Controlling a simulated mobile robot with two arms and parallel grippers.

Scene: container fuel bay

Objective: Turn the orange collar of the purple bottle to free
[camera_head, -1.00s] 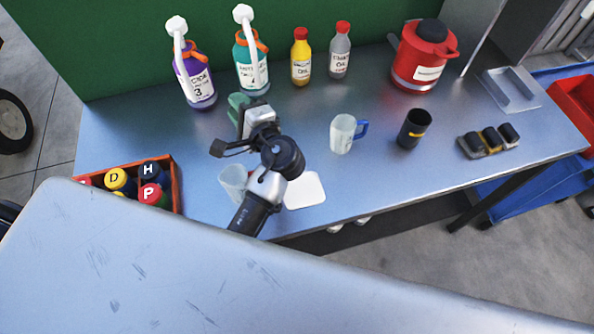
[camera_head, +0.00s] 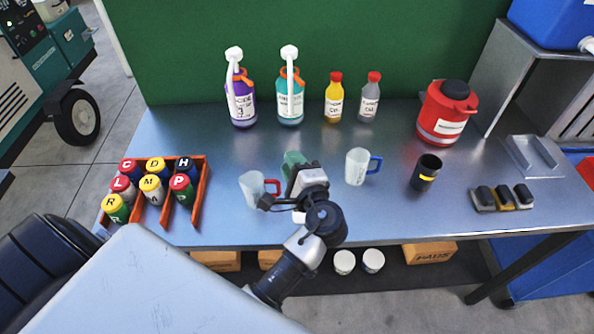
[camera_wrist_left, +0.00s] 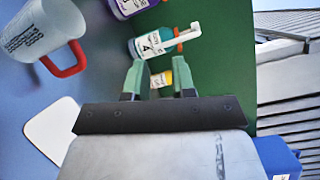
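The purple bottle (camera_head: 241,108) stands upright at the back left of the bench, with a white pump head and an orange collar (camera_head: 246,73). Part of the purple bottle (camera_wrist_left: 128,8) shows at the top edge of the left wrist view; its collar is not clear there. My left gripper (camera_head: 293,160) is over the bench in front of the bottles, to the right of the purple bottle and apart from it. In the left wrist view its green fingers (camera_wrist_left: 160,80) are spread with nothing held between them. My right gripper is not in view.
A similar teal bottle (camera_head: 290,103) with an orange collar stands right beside the purple one. Yellow (camera_head: 333,101) and grey (camera_head: 369,101) oil bottles stand further right. A red-handled jug (camera_head: 254,190) and a blue-handled jug (camera_head: 357,167) flank my gripper. An orange crate (camera_head: 200,190) stands front left.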

